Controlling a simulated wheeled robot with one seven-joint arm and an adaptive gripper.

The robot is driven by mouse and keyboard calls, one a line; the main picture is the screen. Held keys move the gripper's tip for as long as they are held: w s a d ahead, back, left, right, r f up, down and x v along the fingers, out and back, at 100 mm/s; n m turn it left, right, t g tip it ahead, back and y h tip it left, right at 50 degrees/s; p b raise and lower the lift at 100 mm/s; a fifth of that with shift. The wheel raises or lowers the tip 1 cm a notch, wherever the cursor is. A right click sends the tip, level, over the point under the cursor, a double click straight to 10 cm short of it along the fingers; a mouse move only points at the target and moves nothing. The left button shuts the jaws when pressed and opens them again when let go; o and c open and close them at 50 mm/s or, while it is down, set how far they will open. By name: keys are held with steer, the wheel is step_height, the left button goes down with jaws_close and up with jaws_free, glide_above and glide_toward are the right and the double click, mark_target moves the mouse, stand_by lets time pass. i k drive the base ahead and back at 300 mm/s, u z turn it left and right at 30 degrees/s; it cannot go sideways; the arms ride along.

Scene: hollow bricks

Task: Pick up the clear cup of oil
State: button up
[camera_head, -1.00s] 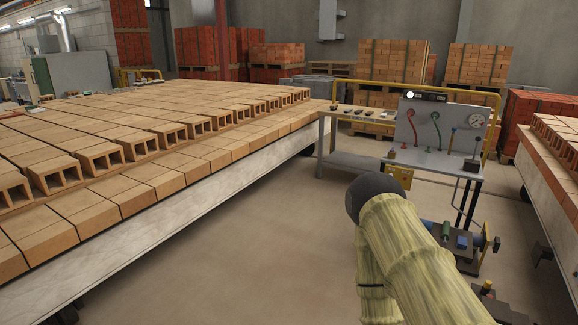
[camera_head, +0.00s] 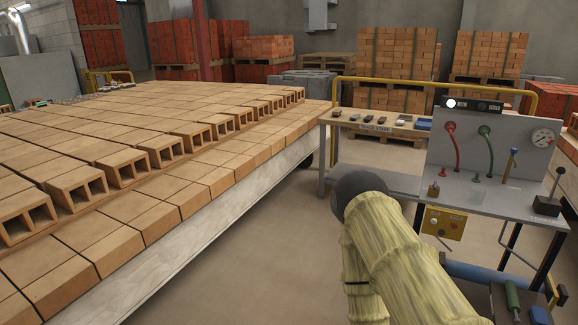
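A small amber-brown item (camera_head: 434,190) stands on the left part of the grey test bench (camera_head: 490,199). It may be the clear cup of oil, but it is too small to tell. My arm, in a yellowish cover with a dark rounded joint, reaches up from the bottom in front of the bench's left side. My gripper does not show, so its distance from these items cannot be told.
The bench's back panel (camera_head: 500,140) carries red and green hoses and a gauge (camera_head: 543,137). A lever (camera_head: 550,201) stands at its right. A side table (camera_head: 372,126) holds several small items. A long brick-loaded cart (camera_head: 235,225) fills the left. Open floor lies between.

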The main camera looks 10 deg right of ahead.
mark_target(478, 194)
steer(key=i, duration=0.7)
steer(key=z, duration=2.4)
steer(key=i, duration=2.05)
steer(key=u, duration=1.55)
